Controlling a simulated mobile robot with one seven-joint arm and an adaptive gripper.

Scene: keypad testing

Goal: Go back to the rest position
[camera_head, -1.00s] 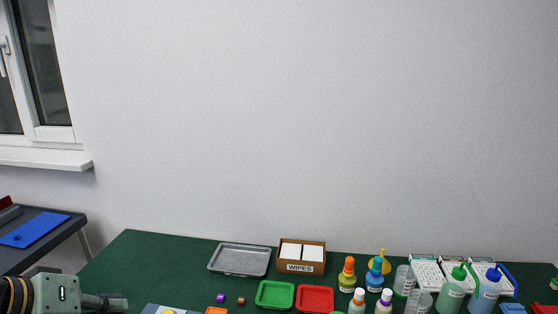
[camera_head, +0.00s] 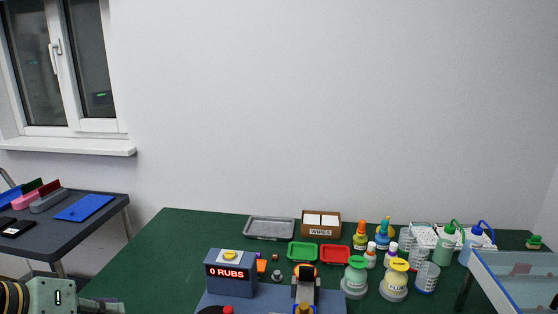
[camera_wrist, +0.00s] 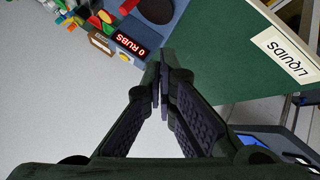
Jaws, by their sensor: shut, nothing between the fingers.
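My gripper (camera_wrist: 162,85) is shut and empty in the wrist view, its two dark fingers meeting at the tips. In the head view, part of my arm and gripper (camera_head: 102,304) shows at the lower left corner, to the left of the green table (camera_head: 150,262). The fingertips are cut off or unclear there. The gripper touches nothing that I can see. A blue-grey device (camera_head: 231,287) with a red "0 RUBS" display and a yellow button stands on the table. Its display (camera_wrist: 128,44) also shows in the wrist view.
The table bears a grey tray (camera_head: 270,237), green (camera_head: 301,260) and red (camera_head: 334,263) trays, a wipes box (camera_head: 321,231) and several bottles on the right. A dark side table (camera_head: 70,235) stands at left. The green table's left part is clear.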

